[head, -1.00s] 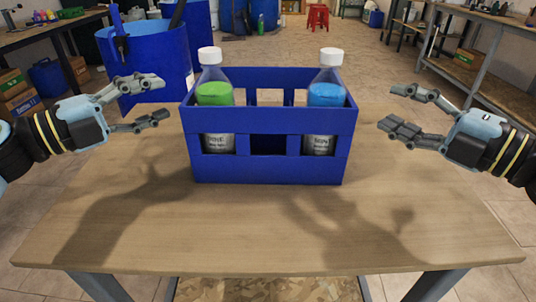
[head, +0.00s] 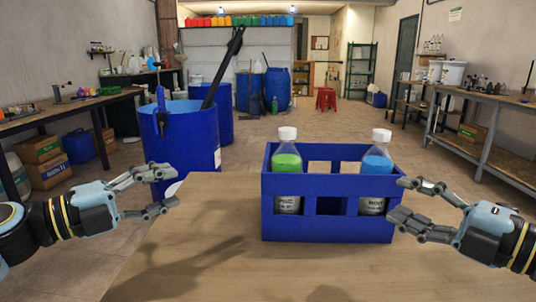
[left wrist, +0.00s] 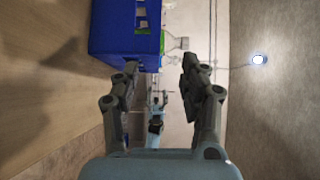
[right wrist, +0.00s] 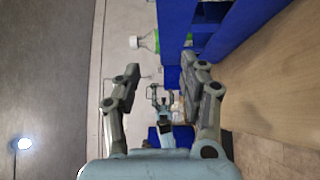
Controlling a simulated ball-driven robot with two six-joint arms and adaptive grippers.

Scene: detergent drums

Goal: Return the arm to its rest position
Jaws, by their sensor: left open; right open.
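My left gripper (head: 160,190) is open and empty in the head view, left of the blue crate and above the table's left edge. My right gripper (head: 412,205) is open and empty just right of the crate in the picture. The left wrist view shows the left fingers (left wrist: 158,85) apart with nothing between them. The right wrist view shows the right fingers (right wrist: 162,85) apart and empty too.
A blue crate (head: 327,229) stands on the wooden table (head: 215,225), holding a green-liquid bottle (head: 287,165) and a blue-liquid bottle (head: 376,165) upright. A blue drum (head: 190,150) stands behind the table's left side. The table left of the crate is clear.

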